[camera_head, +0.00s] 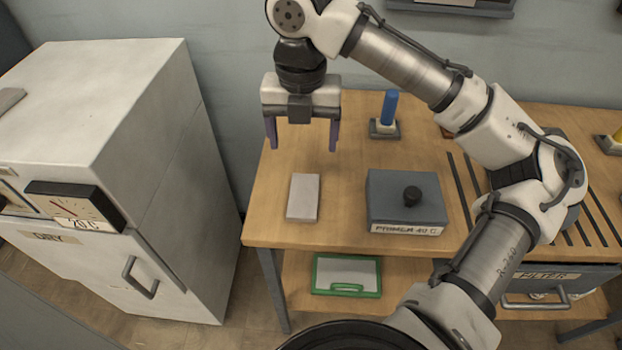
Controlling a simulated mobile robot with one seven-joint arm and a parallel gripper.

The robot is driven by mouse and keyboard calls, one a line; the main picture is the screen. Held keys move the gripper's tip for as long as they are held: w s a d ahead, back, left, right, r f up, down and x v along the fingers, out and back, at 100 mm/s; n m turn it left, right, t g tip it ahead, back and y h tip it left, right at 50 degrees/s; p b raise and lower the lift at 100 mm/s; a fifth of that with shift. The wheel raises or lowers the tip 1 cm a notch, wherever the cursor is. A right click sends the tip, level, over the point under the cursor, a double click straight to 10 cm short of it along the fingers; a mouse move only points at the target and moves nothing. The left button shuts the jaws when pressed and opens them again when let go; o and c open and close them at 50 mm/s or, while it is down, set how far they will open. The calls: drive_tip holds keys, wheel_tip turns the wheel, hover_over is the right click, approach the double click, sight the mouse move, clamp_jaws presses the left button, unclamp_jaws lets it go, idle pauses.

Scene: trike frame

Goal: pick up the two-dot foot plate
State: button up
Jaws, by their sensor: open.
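My gripper (302,149) points down with its two fingers apart and nothing between them. It is above the back left part of the wooden bench. A flat light grey plate (303,198) lies on the bench, lower in the picture than the fingers and apart from them. I see no dots on it, so I cannot tell whether it is the two-dot foot plate. Another flat grey piece (10,98) is on top of the white cabinet, cut off by the left edge; its markings cannot be made out.
A grey lidded box (404,195) labelled "PRIMER 40 C" stands right of the plate. A blue cylinder (388,108) stands upright in a dark holder behind. The white cabinet (115,110) stands left of the bench (340,230). A green-rimmed tray (347,292) is on the lower shelf.

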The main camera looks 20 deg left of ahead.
sight(304, 194)
drive_tip(key=f, duration=1.3)
drive_tip(key=shift+s+f, duration=0.25)
drive_tip(key=shift+s, duration=0.1)
drive_tip(key=c, duration=1.3)
drive_tip(key=shift+o, duration=0.2)
drive_tip(key=shift+r, duration=0.1)
